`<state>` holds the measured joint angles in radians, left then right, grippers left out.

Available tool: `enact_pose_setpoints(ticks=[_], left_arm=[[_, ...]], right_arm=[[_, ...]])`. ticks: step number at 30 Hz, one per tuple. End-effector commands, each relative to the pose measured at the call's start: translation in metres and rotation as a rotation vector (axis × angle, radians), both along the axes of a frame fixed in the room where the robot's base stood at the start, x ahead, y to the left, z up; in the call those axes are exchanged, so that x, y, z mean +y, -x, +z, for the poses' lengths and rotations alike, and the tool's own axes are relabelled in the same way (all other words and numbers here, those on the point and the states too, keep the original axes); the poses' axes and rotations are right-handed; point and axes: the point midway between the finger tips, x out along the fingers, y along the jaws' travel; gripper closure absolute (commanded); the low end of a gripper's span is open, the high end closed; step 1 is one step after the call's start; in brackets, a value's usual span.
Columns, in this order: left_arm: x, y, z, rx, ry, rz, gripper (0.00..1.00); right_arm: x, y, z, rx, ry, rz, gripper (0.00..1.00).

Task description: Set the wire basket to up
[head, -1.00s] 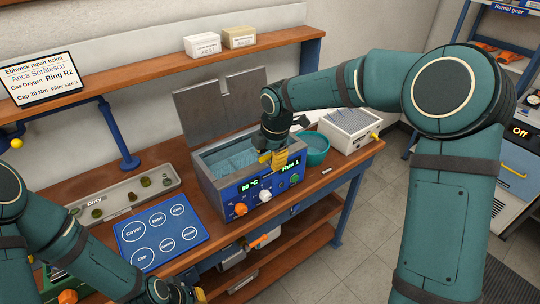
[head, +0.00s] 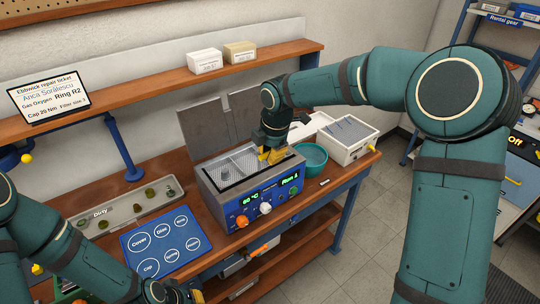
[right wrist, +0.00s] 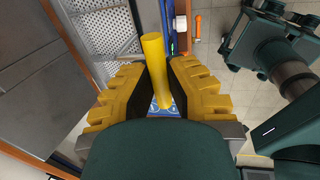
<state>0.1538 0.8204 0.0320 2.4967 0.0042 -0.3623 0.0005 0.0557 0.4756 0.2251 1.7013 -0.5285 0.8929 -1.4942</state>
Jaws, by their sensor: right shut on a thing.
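The wire basket (head: 238,170) is a grey mesh tray in the opening of the blue-fronted cleaner (head: 236,208), its mesh showing near the tank's rim. In the right wrist view its perforated mesh (right wrist: 103,32) shows at the upper left. My right gripper (head: 273,156) is at the tank's right end. It is shut on the basket's yellow handle, and the handle (right wrist: 153,58) stands between the two yellow-padded fingers in the right wrist view. My left gripper (head: 182,294) is at the bottom edge, partly cut off, and its jaws cannot be made out.
The cleaner's grey lid (head: 218,122) stands open behind the tank. A teal bowl (head: 314,164) and a white box (head: 347,140) are to the right. A blue mat (head: 165,243) and a tray marked Dirty (head: 122,211) lie to the left. A shelf (head: 150,95) runs above.

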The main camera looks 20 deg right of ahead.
Motion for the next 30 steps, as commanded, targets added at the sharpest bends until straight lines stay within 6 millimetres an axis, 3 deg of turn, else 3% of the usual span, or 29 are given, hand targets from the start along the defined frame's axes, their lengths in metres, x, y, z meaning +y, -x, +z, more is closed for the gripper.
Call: enact_pose_setpoints(ticks=[9, 10, 12, 23, 30], left_arm=[[0.0, 0.0, 0.0, 0.0, 0.0, 0.001, 1.0], [0.0, 0.0, 0.0, 0.0, 0.0, 0.001, 1.0], [0.0, 0.0, 0.0, 0.0, 0.0, 0.001, 1.0], [0.001, 0.0, 0.0, 0.0, 0.0, 0.002, 1.0], [0.0, 0.0, 0.001, -0.001, 0.0, 0.001, 1.0]], right_arm=[[0.0, -0.001, 0.004, -0.006, -0.001, 0.0, 1.0], [0.0, -0.001, 0.004, -0.006, -0.001, 0.0, 0.76], [0.0, -0.001, 0.004, -0.006, -0.001, 0.0, 0.54], [0.0, 0.0, 0.006, -0.003, -0.001, 0.0, 0.54], [-0.002, 0.006, 0.041, -0.007, 0.0, 0.001, 0.54]])
